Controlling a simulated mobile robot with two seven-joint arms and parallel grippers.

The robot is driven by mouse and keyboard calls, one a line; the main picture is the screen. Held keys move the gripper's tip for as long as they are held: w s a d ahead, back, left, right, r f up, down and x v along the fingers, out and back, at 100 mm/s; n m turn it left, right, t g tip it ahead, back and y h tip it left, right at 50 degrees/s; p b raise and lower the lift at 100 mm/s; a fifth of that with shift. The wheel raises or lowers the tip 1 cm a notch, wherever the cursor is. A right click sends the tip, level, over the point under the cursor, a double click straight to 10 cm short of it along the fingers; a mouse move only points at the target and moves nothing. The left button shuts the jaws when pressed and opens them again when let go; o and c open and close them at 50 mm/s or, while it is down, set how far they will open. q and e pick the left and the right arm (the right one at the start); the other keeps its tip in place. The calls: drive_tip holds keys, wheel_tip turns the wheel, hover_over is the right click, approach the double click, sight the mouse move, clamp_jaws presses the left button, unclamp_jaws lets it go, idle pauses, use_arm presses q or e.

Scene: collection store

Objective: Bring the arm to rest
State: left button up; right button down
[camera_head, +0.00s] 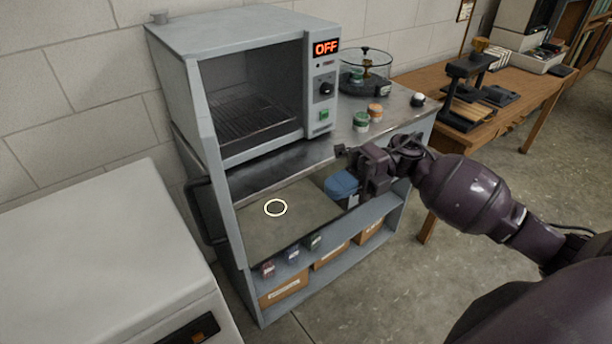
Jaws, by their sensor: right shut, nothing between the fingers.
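My right arm comes in from the right, and its gripper (345,152) is in front of the steel bench top, near the bench's front edge. The gripper is shut and empty, pointing left. My left gripper is not in view. The oven (243,25) stands on the bench with its chamber open to view and a wire rack inside. Its red display (326,47) reads OFF. A blue object (341,186) shows just below my gripper, partly hidden by it.
A white ring (275,208) lies on the grey surface below the oven. Green and orange jars (375,112) and a glass vessel (366,66) stand on the bench. A white cabinet (100,250) is at left, a wooden table (520,85) at right. The floor between is clear.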

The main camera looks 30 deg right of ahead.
drive_tip(key=w+d+r+m+t, duration=0.2)
drive_tip(key=w+r+m+t, duration=0.1)
drive_tip(key=w+m+t, duration=0.9)
drive_tip(key=s+d+f+m+t+h, duration=0.2)
drive_tip(key=d+f+m+t+h, duration=0.1)
drive_tip(key=f+m+t+h, duration=0.65)
drive_tip(key=s+a+f+m+g+h, duration=0.3)
drive_tip(key=s+f+m+g+h, duration=0.5)
drive_tip(key=s+f+m, duration=0.6)
drive_tip(key=s+f, duration=0.8)
drive_tip(key=f, duration=0.1)
drive_tip(key=shift+s+a+f+m+g+h, duration=0.15)
drive_tip(key=shift+s+f+m+g+h, duration=0.15)
drive_tip(key=shift+m+g+h, duration=0.05)
